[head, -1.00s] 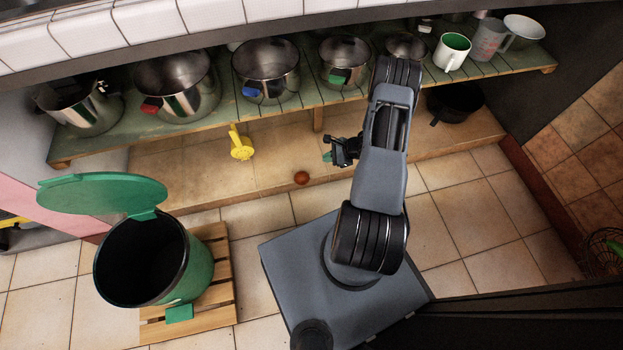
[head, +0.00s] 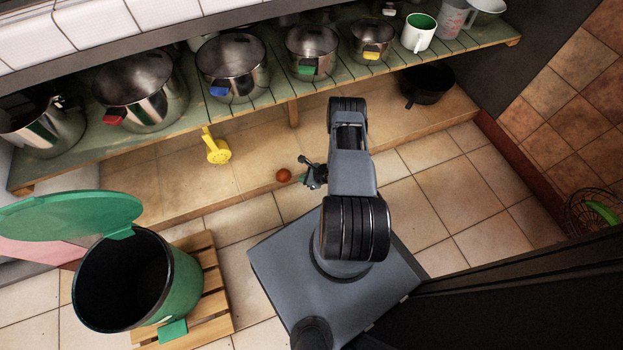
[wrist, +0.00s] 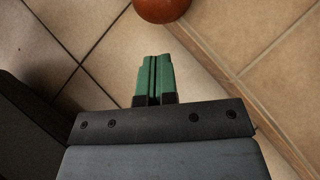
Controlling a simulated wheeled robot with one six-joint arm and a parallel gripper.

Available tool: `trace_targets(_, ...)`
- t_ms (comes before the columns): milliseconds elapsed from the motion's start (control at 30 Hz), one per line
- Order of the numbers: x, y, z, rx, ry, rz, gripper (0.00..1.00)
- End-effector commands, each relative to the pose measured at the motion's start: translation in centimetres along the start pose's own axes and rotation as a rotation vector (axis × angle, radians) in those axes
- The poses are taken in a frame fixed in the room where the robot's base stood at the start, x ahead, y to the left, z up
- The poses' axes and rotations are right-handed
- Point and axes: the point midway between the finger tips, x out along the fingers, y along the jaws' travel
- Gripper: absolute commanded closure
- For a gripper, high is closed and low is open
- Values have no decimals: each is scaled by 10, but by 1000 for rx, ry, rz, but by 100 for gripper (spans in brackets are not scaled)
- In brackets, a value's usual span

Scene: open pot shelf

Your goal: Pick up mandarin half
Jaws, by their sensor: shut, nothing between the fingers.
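The mandarin half (head: 283,175) is a small reddish-orange round thing at the front edge of the tiled step below the shelf. In the wrist view it shows at the top edge, partly cut off (wrist: 162,8). My gripper (head: 303,178) is just to its right in the head view. In the wrist view my gripper's green fingertips (wrist: 154,62) are together, with nothing between them, and a gap of floor lies between them and the mandarin half. Which side of the mandarin half is cut cannot be told.
A yellow funnel-like thing (head: 216,148) lies on the step to the left. A green bin (head: 186,285) with its lid up stands on a wooden pallet (head: 205,262). The shelf (head: 160,140) with several pots overhangs the step. A black pan (head: 427,86) sits on the step at right.

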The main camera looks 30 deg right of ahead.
Motion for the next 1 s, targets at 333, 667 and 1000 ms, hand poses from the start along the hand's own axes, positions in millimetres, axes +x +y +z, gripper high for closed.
trace_targets(333,33,0,23,-2,1,2,100)
trace_targets(667,37,0,29,0,1,1,100)
trace_targets(1000,43,3,34,-1,0,1,100)
